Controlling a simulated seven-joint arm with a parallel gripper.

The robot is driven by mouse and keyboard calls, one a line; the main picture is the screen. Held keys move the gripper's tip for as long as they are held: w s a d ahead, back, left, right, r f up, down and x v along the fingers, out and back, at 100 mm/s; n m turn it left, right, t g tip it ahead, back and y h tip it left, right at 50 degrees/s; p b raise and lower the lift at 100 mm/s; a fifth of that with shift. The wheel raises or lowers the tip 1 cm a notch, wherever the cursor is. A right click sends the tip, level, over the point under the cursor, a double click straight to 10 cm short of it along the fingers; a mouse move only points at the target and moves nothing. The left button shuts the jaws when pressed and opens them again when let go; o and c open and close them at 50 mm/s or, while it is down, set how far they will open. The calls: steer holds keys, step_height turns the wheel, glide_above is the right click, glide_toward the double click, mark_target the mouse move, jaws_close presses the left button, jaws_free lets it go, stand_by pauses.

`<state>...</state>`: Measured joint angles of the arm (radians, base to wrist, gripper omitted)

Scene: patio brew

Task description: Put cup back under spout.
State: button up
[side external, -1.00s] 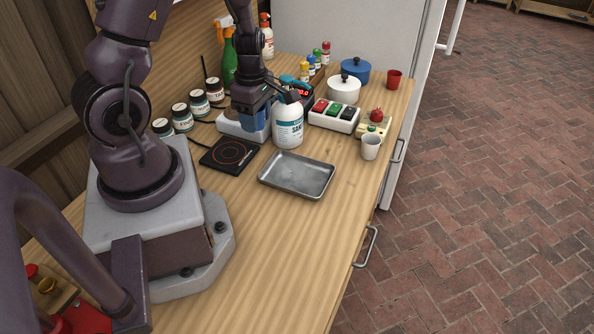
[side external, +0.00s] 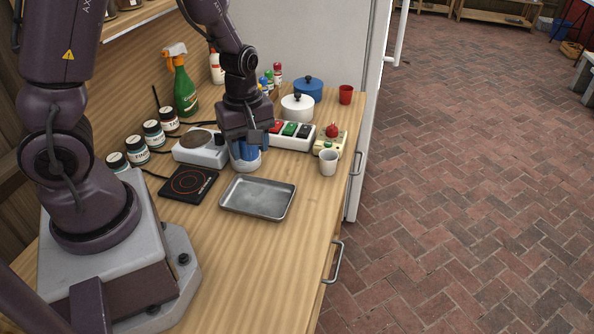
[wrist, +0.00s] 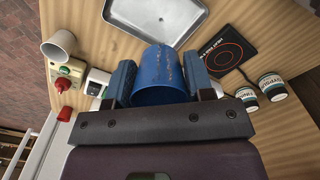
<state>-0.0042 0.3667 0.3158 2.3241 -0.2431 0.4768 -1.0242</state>
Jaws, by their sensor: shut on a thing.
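My gripper (wrist: 160,85) is shut on a blue, worn-looking round vessel, which I take for the cup (wrist: 158,72). The vessel sits between the two blue finger pads in the wrist view. In the side view my gripper (side external: 244,152) is low over the counter, just behind the metal tray and right of the grey appliance. The fingers hide most of what is held there, and I cannot tell whether it touches the counter. A pale cup (side external: 328,162) stands apart at right; it also shows in the wrist view (wrist: 59,48). I see no clear spout.
An empty metal tray (side external: 233,206) lies in front of my gripper. A black hot plate (side external: 188,184) and a grey appliance (side external: 200,156) are to the left. A switch box (side external: 293,147), pots and several jars stand around. Front counter is clear.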

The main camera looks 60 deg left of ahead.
steer(key=w+a+f, duration=0.3)
steer(key=w+f, duration=0.2)
steer(key=w, duration=0.4)
glide_above(297, 173)
steer(key=f, duration=0.4)
steer(key=shift+s+d+f, duration=0.1)
steer(key=shift+s, duration=0.15)
steer(key=shift+w+f, duration=0.15)
steer(key=shift+f, duration=0.05)
steer(key=shift+w+f, duration=0.15)
steer(key=shift+f, duration=1.5)
steer(key=shift+f, duration=0.2)
steer(key=o, duration=0.7)
steer(key=shift+r, duration=0.1)
